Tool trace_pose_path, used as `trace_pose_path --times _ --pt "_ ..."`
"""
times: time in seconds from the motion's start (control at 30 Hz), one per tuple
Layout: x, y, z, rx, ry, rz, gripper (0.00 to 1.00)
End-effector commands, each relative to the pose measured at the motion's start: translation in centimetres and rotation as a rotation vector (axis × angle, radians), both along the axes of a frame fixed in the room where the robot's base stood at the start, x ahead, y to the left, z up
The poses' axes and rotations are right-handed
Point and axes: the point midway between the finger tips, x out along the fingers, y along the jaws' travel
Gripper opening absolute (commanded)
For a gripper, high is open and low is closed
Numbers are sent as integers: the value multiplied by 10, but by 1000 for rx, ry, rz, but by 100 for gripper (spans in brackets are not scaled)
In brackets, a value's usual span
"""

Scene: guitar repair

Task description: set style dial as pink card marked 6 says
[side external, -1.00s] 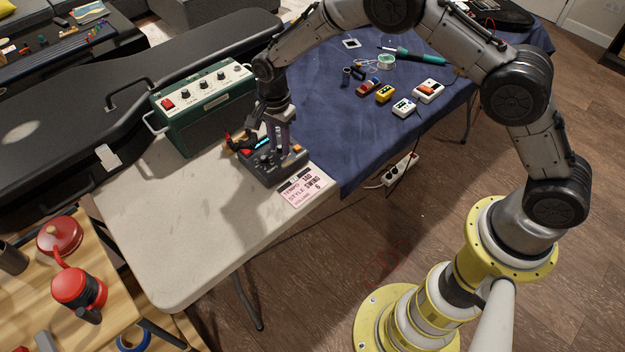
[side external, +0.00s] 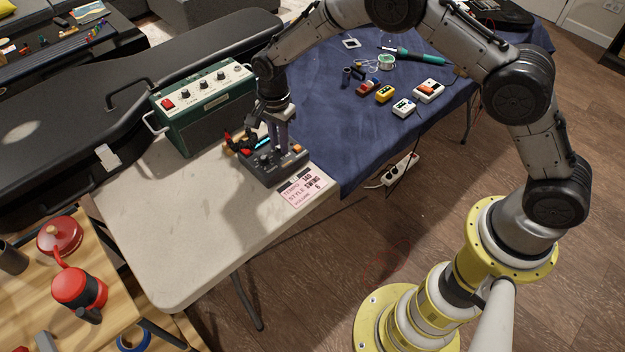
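The dark grey drum machine (side external: 262,173) with several knobs and a lit blue display sits on the pale table beside the blue cloth. The pink card (side external: 303,190) lies flat at its front right edge. It reads tempo 140, style swing, volume 6. My gripper (side external: 281,149) points down over the machine's top panel, with its fingertips at or just above the knobs. The fingers hide part of the panel, so the style dial and its setting cannot be made out. Whether the fingers are closed on a knob is too small to tell.
A green amplifier (side external: 205,103) stands behind the machine at left. Several small pedals, such as the yellow one (side external: 384,94), lie on the blue cloth (side external: 340,135) to the right. The front of the pale table (side external: 175,245) is clear.

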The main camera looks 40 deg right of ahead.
Motion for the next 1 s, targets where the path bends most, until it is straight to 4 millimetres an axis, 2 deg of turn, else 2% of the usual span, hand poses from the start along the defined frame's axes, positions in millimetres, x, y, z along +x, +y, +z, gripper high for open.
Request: trace_pose_path --times 0.13,0.4,0.5,0.77,0.8,0.83,1.0 --pt "0 0 0 0 0 -90 0" --pt "0 0 -1 0 1 -423 0" --pt "0 0 -1 0 1 -497 0" --pt "0 0 -1 0 1 -525 0" --pt "0 0 -1 0 1 -525 27" --pt "0 0 -1 0 1 -524 32" --pt "0 0 -1 0 1 -523 32"
